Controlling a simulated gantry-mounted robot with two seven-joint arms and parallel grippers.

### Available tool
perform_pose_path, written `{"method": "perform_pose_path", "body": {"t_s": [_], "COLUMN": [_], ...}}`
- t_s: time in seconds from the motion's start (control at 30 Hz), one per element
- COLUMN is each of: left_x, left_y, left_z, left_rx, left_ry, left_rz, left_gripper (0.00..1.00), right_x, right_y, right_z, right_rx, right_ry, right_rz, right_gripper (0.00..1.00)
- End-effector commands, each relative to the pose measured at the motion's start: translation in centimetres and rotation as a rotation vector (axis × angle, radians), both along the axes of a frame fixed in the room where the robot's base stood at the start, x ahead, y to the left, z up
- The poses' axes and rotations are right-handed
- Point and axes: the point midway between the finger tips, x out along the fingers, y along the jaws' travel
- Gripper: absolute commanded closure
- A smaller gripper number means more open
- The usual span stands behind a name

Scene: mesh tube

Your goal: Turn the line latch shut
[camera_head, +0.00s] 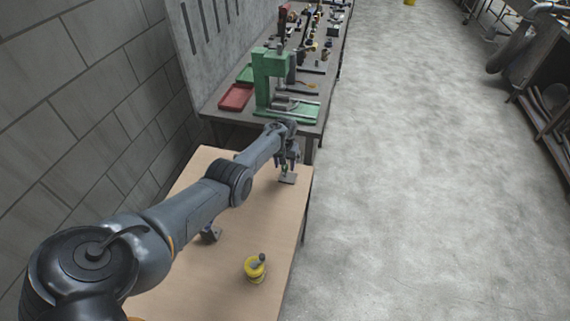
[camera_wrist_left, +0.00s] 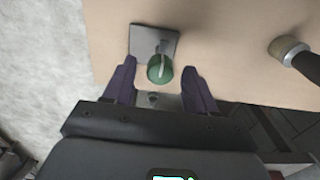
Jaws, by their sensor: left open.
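A small latch fixture with a flat grey square plate (camera_head: 288,179) stands near the far right corner of the wooden table. In the left wrist view the plate (camera_wrist_left: 146,40) carries a round green knob (camera_wrist_left: 160,69) with a pale raised bar across it. My left gripper (camera_head: 288,164) is just above this fixture, pointing down. In the left wrist view its two dark fingers (camera_wrist_left: 160,76) are apart, one on each side of the green knob. I cannot tell whether they touch it. In the head view the gripper hides much of the knob. My right gripper is not in view.
A yellow round fixture with a dark handle (camera_head: 255,268) stands near the table's right edge (camera_head: 298,232). Another dark fixture (camera_head: 210,233) is partly behind my arm. A workbench with a green press (camera_head: 268,82) and red tray (camera_head: 236,97) stands beyond the table.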

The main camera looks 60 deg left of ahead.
Motion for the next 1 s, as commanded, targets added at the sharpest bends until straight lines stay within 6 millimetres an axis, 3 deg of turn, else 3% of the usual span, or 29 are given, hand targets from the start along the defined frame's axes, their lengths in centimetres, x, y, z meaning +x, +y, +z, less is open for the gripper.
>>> {"method": "perform_pose_path", "body": {"t_s": [0.23, 0.5, 0.8, 1.0], "left_x": [0.0, 0.0, 0.0, 0.0], "left_y": [0.0, 0.0, 0.0, 0.0], "left_z": [1.5, 6.0, 9.8, 10.8], "left_rx": [0.0, 0.001, 0.001, 0.0], "left_ry": [0.0, -0.001, -0.001, 0.0], "left_rz": [0.0, 0.001, 0.0, 0.0], "left_gripper": [0.43, 0.43, 0.43, 0.43], "right_x": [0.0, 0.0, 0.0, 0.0], "right_y": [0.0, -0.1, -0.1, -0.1], "right_z": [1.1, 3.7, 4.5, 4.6], "right_rx": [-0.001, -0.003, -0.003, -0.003], "right_ry": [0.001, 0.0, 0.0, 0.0], "right_rz": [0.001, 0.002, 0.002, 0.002], "right_gripper": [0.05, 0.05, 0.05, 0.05]}}
